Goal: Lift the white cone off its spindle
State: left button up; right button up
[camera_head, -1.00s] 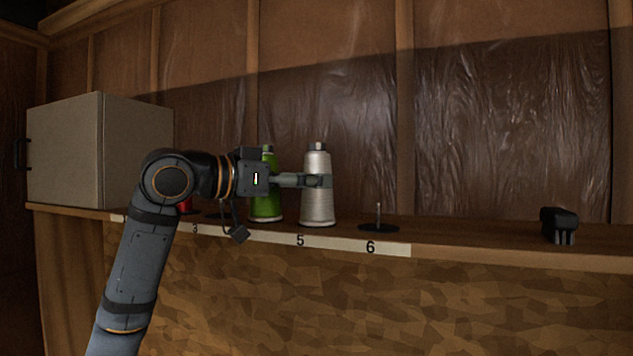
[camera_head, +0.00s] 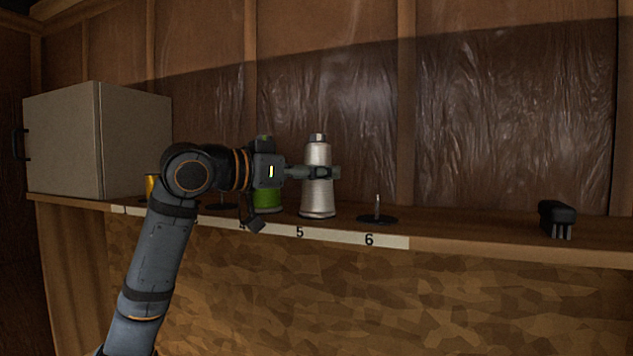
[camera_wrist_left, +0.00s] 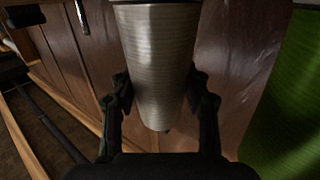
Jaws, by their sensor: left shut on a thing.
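The white cone (camera_head: 317,200) stands upright on the shelf above label 5; its spindle is hidden inside it. I cannot see a gap under its base. My left gripper (camera_head: 325,172) reaches in from the left and is shut on the cone's upper half. In the left wrist view the cone (camera_wrist_left: 158,60) sits between the two dark fingers (camera_wrist_left: 160,100), one on each side. My right gripper is not in view.
A green cone (camera_head: 267,201) stands close to the left, partly behind my gripper. An empty spindle (camera_head: 377,210) is at label 6. A yellow item (camera_head: 151,186) shows by the beige cabinet (camera_head: 98,140). A black pronged object (camera_head: 558,219) sits far right on the shelf.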

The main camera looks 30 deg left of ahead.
aim_at(306, 154)
pick_arm(q)
jog(key=shift+r, duration=0.55)
notch_tip(306, 154, up, 2)
jog(key=shift+p, duration=0.6)
jog(key=s+d+r, duration=0.2)
jog(key=s+r, duration=0.1)
jog(key=s, duration=0.1)
jog(key=s+d+r, duration=0.3)
jog(key=s, duration=0.1)
jog(key=s+d+r, duration=0.2)
jog(key=s+r, duration=0.2)
jog(key=shift+d, duration=0.15)
jog(key=shift+w+p, duration=0.1)
jog(key=shift+p, duration=0.2)
